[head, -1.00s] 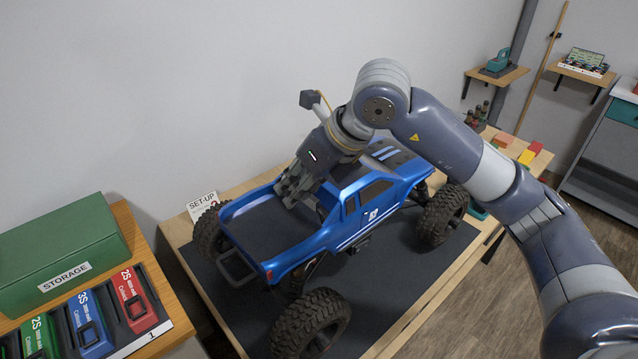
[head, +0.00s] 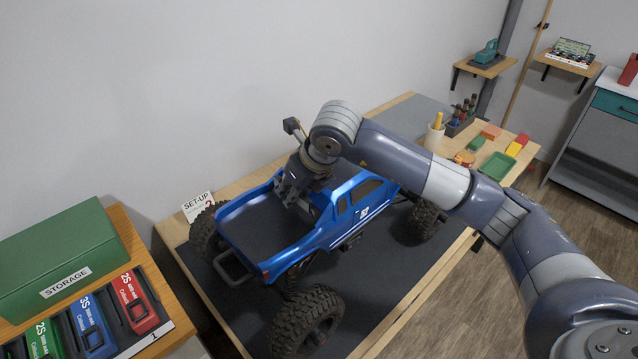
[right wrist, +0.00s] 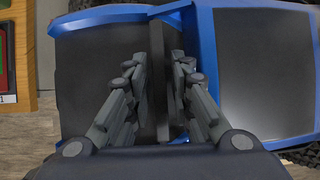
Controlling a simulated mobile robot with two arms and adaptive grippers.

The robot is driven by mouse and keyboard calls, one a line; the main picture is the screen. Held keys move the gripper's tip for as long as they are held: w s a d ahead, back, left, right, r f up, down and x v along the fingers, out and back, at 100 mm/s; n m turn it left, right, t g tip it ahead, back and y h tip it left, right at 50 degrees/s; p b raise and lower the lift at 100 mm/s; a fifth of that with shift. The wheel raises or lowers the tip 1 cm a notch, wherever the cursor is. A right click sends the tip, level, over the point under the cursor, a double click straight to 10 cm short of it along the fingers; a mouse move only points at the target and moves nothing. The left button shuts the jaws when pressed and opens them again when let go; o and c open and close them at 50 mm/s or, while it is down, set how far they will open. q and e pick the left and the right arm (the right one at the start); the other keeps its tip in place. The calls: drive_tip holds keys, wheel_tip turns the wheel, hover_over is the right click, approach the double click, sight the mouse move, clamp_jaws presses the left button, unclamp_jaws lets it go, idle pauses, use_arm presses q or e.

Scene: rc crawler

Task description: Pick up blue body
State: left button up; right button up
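The blue body (head: 335,222) is a pickup-truck shell with a dark bed and white side stripes. It sits over large black wheels (head: 305,320) on the bench mat. My right gripper (head: 288,192) is down at the front end of the bed, against the back of the cab. The arm hides part of the cab and hood. My left gripper is not in view.
A green storage box (head: 55,240) and a rack of coloured battery packs (head: 140,300) stand at the left. A set-up card (head: 197,205) is behind the truck. A tool holder (head: 460,120), cup (head: 434,137) and green tray (head: 497,166) are at the bench's far end.

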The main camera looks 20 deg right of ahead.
drive_tip(key=shift+w+a+f, duration=0.1)
drive_tip(key=shift+w+f, duration=0.1)
drive_tip(key=shift+f, duration=0.2)
drive_tip(key=shift+f+b, duration=0.25)
drive_tip(key=shift+b, duration=0.3)
idle(0.5)
drive_tip(key=shift+r, duration=0.1)
clamp_jaws()
